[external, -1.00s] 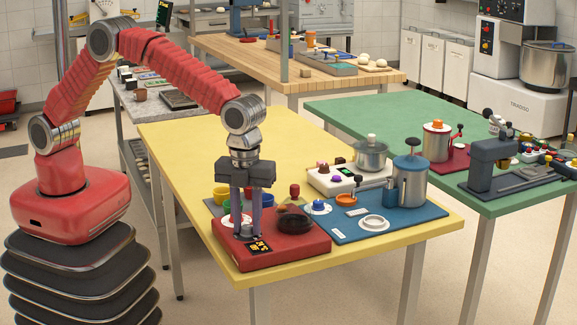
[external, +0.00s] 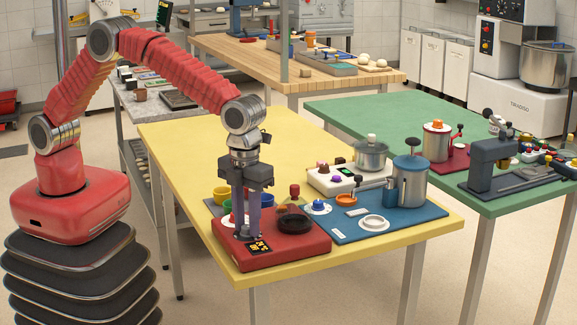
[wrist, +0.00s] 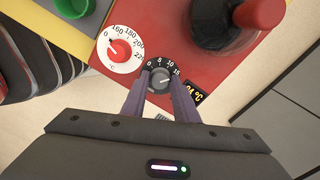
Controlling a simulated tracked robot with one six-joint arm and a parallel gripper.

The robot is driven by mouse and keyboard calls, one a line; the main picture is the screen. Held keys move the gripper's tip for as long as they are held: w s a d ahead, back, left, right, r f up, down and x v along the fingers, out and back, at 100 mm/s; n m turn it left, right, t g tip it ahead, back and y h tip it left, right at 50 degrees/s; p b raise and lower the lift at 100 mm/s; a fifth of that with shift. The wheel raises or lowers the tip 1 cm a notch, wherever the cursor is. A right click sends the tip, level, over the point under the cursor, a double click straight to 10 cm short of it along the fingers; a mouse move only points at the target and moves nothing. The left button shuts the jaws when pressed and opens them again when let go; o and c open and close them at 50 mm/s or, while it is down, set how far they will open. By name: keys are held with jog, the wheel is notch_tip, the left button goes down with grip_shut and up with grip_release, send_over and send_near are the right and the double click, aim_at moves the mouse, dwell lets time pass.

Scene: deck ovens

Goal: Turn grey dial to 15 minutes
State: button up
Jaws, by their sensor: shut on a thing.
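The grey dial (wrist: 160,79) has a dark scale ring marked 0, 5, 10 and 15 and sits on the red unit (external: 300,252). My gripper (wrist: 161,84) is shut on this dial, one finger on each side. In the external view my gripper (external: 247,236) points straight down at the front left of the red unit, and its fingers hide most of the dial. The exact dial reading is too small to tell.
A white dial with a red knob (wrist: 119,49) lies close beside the grey one. A small display (wrist: 195,92) is on its other side. A dark round pan (external: 295,224) and a red-topped handle (external: 295,190) stand nearby. A blue board (external: 405,221) lies to the right.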

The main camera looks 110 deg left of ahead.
aim_at(247, 226)
jog(key=shift+w, duration=0.1)
jog(key=o, duration=1.1)
jog(key=shift+c, duration=0.2)
jog(key=shift+r, duration=0.1)
notch_tip(247, 226, up, 14)
jog(key=shift+f, duration=0.2)
